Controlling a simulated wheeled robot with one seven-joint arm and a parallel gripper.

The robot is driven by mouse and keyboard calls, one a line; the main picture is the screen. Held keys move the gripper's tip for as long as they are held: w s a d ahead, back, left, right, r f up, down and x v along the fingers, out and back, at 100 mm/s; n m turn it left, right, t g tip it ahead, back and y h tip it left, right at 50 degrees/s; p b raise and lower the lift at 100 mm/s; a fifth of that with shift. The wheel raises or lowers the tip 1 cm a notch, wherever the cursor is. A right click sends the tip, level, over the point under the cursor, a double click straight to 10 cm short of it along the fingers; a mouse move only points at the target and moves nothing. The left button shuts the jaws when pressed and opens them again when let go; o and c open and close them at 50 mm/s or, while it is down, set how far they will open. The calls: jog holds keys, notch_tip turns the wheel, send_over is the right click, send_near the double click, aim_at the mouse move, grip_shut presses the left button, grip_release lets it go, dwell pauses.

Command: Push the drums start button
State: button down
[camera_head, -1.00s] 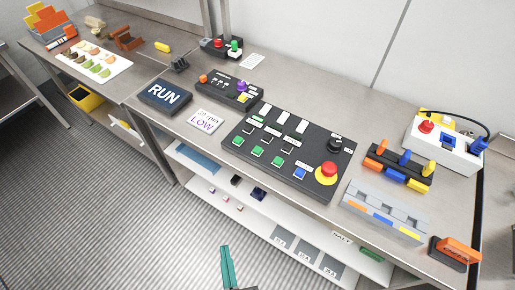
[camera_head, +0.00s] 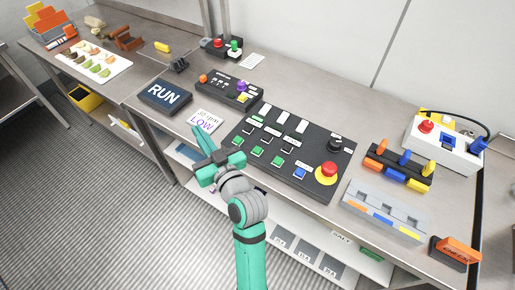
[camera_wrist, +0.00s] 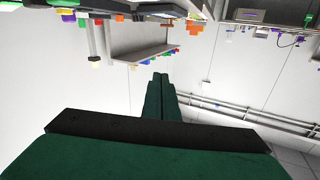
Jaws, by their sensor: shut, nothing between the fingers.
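A large black control panel (camera_head: 318,150) lies on the bench in the head view. Its front row has green buttons (camera_head: 257,151) and one blue button (camera_head: 299,173). A red mushroom button (camera_head: 329,169) on a yellow base is at its right end. Labels are too small to read, so I cannot tell which is the drums start button. My teal gripper (camera_head: 199,140) is shut and empty, in front of the panel's left end and near the "LOW" card. In the wrist view, the shut fingers (camera_wrist: 159,85) point at the bench scene, which appears upside down.
A smaller black panel (camera_head: 215,91) with a purple knob stands behind the "RUN" sign (camera_head: 165,96) and "LOW" card (camera_head: 207,120). A grey slotted block (camera_head: 385,212) and a white box (camera_head: 445,146) are at right. A shelf (camera_head: 290,222) runs below the bench.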

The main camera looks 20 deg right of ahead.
notch_tip(320, 180, up, 5)
jog(key=w+d+n+g+y, duration=0.2)
jog(key=d+n, duration=0.1)
jog(key=n, duration=0.1)
jog(key=n+g+h, duration=0.3)
jog(key=n+g, duration=0.4)
send_over(260, 152)
jog(key=f, duration=0.1)
jog(key=shift+f, duration=0.1)
jog(key=shift+f, duration=4.4)
jog(key=shift+f, duration=0.2)
jog(key=shift+f, duration=0.25)
